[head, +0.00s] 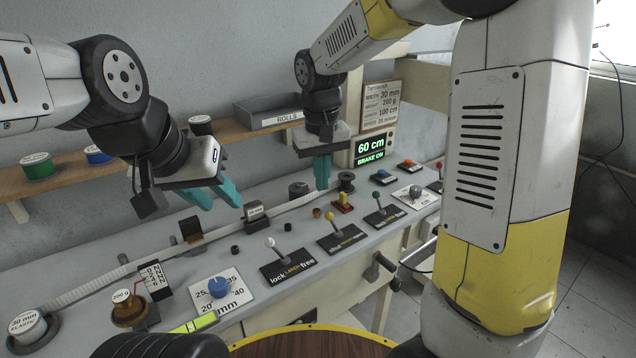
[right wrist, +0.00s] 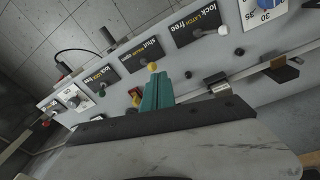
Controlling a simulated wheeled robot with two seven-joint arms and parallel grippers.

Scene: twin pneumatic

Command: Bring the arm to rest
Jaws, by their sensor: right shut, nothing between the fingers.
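My left gripper (head: 218,196) has teal fingers that stand apart, and nothing shows between them. It hangs above the left part of the grey bench, clear of it. My right gripper (head: 322,173) points down over the back of the bench, its teal fingers together and empty. In the right wrist view its fingers (right wrist: 157,92) overlap the panel close to the yellow lever knob (right wrist: 152,67); I cannot tell whether they touch anything. Both arms are bent and raised.
Levers with white (head: 270,243), yellow (head: 330,216) and green (head: 377,195) knobs stand along the bench. A display (head: 371,147) reads 60 cm, brake on. A blue dial (head: 217,287) is at the front left. A shelf (head: 110,162) with spools and a rolls tray (head: 272,113) runs behind.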

